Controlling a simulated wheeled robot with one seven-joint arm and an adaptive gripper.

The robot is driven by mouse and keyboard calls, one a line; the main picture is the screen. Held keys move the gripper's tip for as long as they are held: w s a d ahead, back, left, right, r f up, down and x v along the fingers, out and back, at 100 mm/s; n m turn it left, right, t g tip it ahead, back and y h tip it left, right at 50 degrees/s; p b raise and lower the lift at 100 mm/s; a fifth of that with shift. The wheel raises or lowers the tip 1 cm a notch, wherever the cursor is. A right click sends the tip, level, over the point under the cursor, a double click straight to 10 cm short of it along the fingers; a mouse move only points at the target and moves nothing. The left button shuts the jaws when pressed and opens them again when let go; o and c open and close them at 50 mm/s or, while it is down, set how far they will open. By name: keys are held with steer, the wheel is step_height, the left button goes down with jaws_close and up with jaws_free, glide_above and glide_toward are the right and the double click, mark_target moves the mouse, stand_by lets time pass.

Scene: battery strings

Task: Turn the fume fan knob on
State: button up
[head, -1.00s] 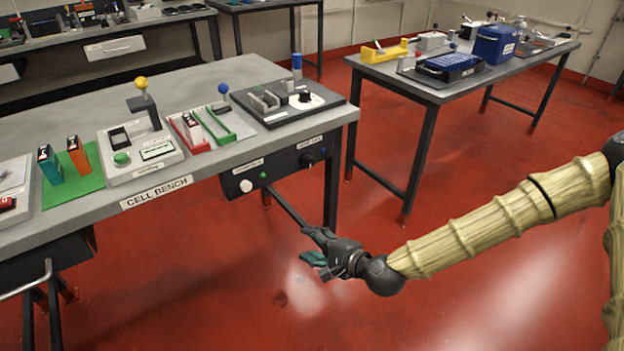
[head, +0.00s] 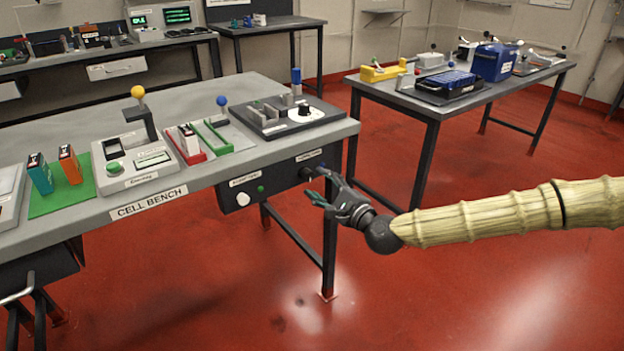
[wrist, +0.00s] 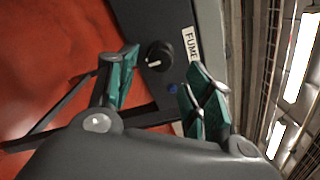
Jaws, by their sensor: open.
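The fume fan knob (wrist: 158,54) is black and round with a white pointer mark. It sits on the dark panel (wrist: 160,18) beside a white label reading "FUME" (wrist: 191,43). In the head view the knob (head: 305,173) is on the front of the box under the bench's right end. My gripper (head: 313,184) is open and empty, just in front of that panel. In the wrist view the knob shows between and beyond the green fingertips (wrist: 160,70). I cannot tell the exact gap; no contact shows. A blue button (wrist: 172,88) is beside the knob.
The cell bench (head: 230,172) carries cell holders and a black fixture plate (head: 270,128). A white knob (head: 243,199) and green button (head: 261,189) are further left on the box. A bench leg (head: 329,240) stands below my gripper. Red floor is clear in front.

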mark_target(311, 177)
steer(key=shift+x, duration=2.3)
steer(key=shift+c, duration=0.3)
steer(key=c, duration=0.9)
